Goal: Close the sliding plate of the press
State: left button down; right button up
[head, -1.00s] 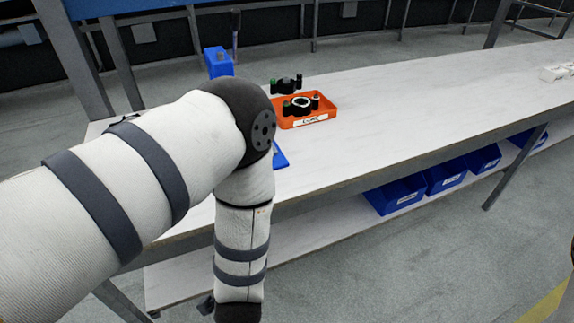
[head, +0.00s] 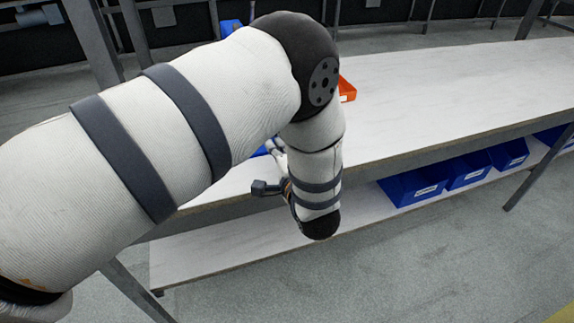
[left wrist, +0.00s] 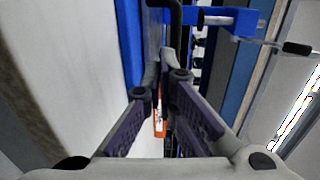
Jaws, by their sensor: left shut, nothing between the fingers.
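The blue press shows in the left wrist view as a blue bracket (left wrist: 236,20) with metal rods and black-ended parts, beyond the fingers and to the right. A long blue strip (left wrist: 130,40) runs beside it at the left. I cannot make out which part is the sliding plate. My left gripper (left wrist: 167,72) is shut and empty, its fingertips together near the blue parts; I cannot tell whether they touch. In the head view my arm mostly hides it. My right gripper is not in view.
An orange tray (head: 347,90) stands on the white workbench (head: 440,85), partly behind my arm. Several blue bins (head: 412,188) sit on the shelf below. The bench top to the right is clear.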

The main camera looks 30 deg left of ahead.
pick_arm(q)
jog(key=shift+w+a+r, duration=0.25)
jog(key=shift+w+a, duration=0.3)
jog(key=shift+a, duration=0.15)
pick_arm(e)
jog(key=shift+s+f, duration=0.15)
pick_arm(q)
jog(key=b+x, duration=0.1)
jog(key=x, duration=0.2)
jog(key=b+x, duration=0.1)
jog(key=x, duration=0.3)
jog(key=r+b+x, duration=0.1)
jog(key=x, duration=0.3)
jog(key=shift+w+a, duration=0.15)
jog(key=shift+w, duration=0.05)
jog(key=shift+w+a+r, duration=0.2)
jog(key=shift+w+a, duration=0.05)
jog(key=shift+a, duration=0.05)
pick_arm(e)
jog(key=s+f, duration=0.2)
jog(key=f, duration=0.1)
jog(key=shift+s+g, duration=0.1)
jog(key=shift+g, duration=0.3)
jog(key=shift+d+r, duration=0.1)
